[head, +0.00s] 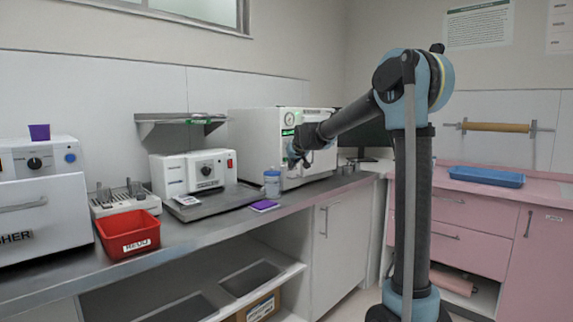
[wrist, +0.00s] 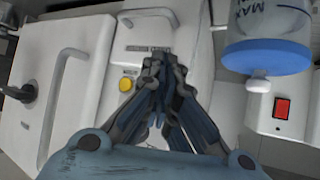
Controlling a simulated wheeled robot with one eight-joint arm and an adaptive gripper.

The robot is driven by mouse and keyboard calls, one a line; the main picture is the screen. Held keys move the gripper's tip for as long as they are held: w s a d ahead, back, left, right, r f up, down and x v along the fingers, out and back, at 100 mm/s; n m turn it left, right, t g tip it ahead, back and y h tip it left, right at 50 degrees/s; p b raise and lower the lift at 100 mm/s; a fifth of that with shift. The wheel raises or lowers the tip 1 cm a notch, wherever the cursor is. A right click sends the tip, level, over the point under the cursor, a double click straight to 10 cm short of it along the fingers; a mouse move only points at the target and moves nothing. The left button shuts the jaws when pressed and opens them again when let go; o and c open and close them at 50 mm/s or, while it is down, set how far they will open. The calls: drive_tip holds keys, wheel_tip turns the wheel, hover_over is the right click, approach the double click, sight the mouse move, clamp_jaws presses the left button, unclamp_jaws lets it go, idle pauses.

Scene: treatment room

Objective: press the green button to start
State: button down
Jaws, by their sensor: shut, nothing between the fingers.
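A white boxy machine (head: 262,122) stands at the back right of the counter, with a round gauge and a green lit patch (head: 287,133) on its front. I cannot tell whether that patch is a button or a display. My gripper (head: 293,160) is in front of this machine. In the wrist view my gripper (wrist: 162,68) is shut and empty, its fingertips over a white panel. A round yellow button (wrist: 127,84) sits just left of the fingers. No green button is clear in the wrist view; the fingers hide part of the panel.
A clear container with a blue lid (wrist: 268,55) and a red switch (wrist: 283,107) are at right in the wrist view. A blue-topped jar (head: 271,184) stands near my gripper. A smaller white device (head: 195,171), red bin (head: 128,233) and purple packet (head: 264,206) are on the counter.

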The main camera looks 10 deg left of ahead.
drive_tip(key=shift+s+d, duration=0.1)
idle(0.3)
drive_tip(key=shift+s+d, duration=0.75)
drive_tip(key=shift+d, duration=0.2)
drive_tip(key=shift+s+d, duration=0.75)
drive_tip(key=shift+d, duration=0.2)
drive_tip(key=s+d+f+m+g+h, duration=0.15)
drive_tip(key=s+d+f, duration=0.35)
drive_tip(key=s+d, duration=0.5)
drive_tip(key=s+d+f+m+g+h, duration=0.15)
drive_tip(key=s+d+f, duration=0.4)
drive_tip(key=s, duration=0.85)
drive_tip(key=s+d+f+g, duration=0.2)
drive_tip(key=s+d+f, duration=0.45)
drive_tip(key=s, duration=0.45)
drive_tip(key=s+d+f+g, duration=0.1)
drive_tip(key=s+d+f, duration=0.1)
drive_tip(key=s+f, duration=0.3)
drive_tip(key=s+d+f+m+g, duration=0.1)
drive_tip(key=s+f, duration=0.4)
drive_tip(key=s, duration=0.5)
drive_tip(key=shift+s+d+g+h, duration=0.3)
drive_tip(key=shift+d+g+h, duration=0.1)
drive_tip(key=shift+d, duration=0.45)
